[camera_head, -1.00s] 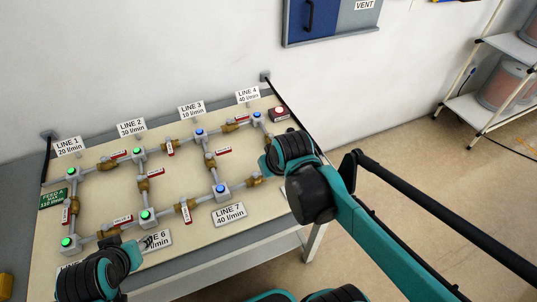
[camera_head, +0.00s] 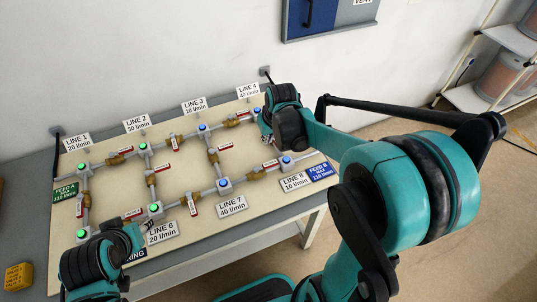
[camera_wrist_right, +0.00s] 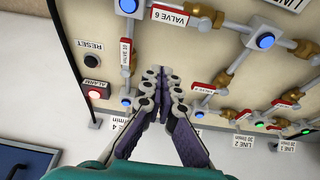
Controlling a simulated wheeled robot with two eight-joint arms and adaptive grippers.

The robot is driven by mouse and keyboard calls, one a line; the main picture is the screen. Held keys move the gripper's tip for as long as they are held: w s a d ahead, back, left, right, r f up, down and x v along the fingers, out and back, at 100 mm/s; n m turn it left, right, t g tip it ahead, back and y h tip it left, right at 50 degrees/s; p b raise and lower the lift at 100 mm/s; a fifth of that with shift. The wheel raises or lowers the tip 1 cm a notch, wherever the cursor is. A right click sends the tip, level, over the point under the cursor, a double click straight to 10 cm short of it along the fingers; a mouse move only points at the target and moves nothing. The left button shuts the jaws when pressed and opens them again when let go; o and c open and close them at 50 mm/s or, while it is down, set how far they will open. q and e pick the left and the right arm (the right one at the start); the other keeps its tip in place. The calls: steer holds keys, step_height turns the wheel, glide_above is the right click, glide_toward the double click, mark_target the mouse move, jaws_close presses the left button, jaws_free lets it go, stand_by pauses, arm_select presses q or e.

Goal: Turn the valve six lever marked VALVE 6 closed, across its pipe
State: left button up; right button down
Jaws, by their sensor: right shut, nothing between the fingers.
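The valve six lever, a red and white tag reading VALVE 6 (camera_wrist_right: 170,15), shows at the top of the right wrist view. It lies roughly along its pipe, beside a brass valve body (camera_wrist_right: 206,12). In the head view this valve (camera_head: 256,173) sits on the pipe between two blue-lit joints at the board's right. My right gripper (camera_wrist_right: 160,78) is shut and empty over the board, apart from the lever in the picture. In the head view my right gripper (camera_head: 266,136) is partly hidden by its wrist. My left gripper (camera_head: 146,226) is near the LINE 6 sign; its jaws are unclear.
The sloping board (camera_head: 195,160) carries several pipes, brass valves and lit joints. A neighbouring red-tagged lever (camera_wrist_right: 126,53) is close to my right fingers. A RESET button (camera_wrist_right: 92,60) and red ALARM light (camera_wrist_right: 95,94) are beyond it. A shelf rack (camera_head: 500,80) stands at the right.

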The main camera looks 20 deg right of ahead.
mark_target(265, 166)
steer(key=b+x, duration=0.4)
steer(key=x, duration=0.6)
steer(key=shift+f, duration=0.1)
steer(key=s+b, duration=0.1)
steer(key=s, duration=0.2)
steer(key=shift+s, duration=0.5)
steer(key=shift+s, duration=0.1)
